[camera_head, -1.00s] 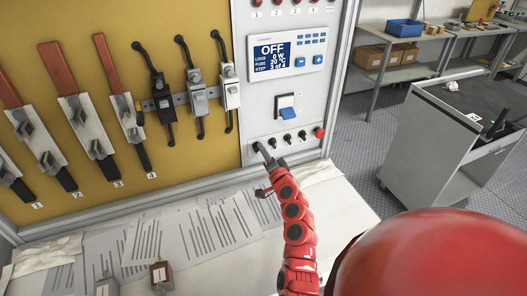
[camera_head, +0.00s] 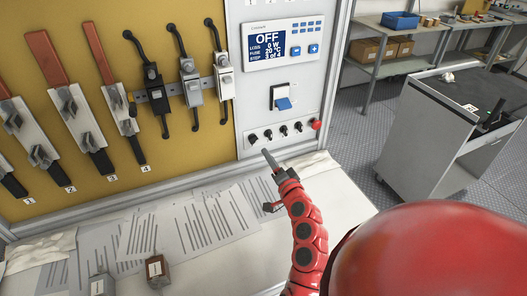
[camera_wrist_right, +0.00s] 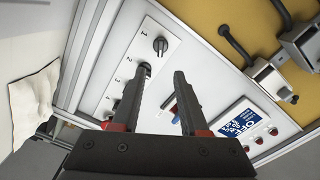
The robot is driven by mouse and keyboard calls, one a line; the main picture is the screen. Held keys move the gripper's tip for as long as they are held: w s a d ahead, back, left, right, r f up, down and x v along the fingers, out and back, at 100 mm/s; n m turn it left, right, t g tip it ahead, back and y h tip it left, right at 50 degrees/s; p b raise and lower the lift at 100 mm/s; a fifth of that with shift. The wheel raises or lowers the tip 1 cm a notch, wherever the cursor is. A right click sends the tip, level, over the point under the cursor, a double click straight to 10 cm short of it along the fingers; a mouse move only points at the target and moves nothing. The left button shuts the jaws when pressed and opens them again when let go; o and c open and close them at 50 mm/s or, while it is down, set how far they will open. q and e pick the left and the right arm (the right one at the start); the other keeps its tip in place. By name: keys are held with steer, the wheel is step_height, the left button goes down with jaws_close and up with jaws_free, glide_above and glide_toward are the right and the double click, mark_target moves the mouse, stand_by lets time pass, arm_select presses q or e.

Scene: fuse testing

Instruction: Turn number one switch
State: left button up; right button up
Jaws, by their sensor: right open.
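The number one switch is a small black rotary knob (camera_head: 252,139) at the left end of the knob row on the grey panel. In the right wrist view, it is the black knob (camera_wrist_right: 160,45) beside the printed 1, with a light pointer mark. My right gripper (camera_head: 266,154) is just below and right of it in the head view, apart from it. In the right wrist view, the two fingers (camera_wrist_right: 163,73) are spread with nothing between them. The left finger's tip overlaps the number two knob (camera_wrist_right: 145,68); I cannot tell whether they touch. My left gripper is out of view.
More black knobs (camera_head: 283,129) and a red button (camera_head: 316,124) continue the row. Above are a blue rocker switch (camera_head: 283,103) and a display reading OFF (camera_head: 270,43). Papers (camera_head: 205,225) and fuses (camera_head: 156,270) lie on the bench below. A grey cart (camera_head: 440,130) stands at right.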

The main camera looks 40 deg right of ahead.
steer(key=b+v, duration=0.2)
steer(key=v, duration=0.6)
steer(key=shift+s, duration=0.35)
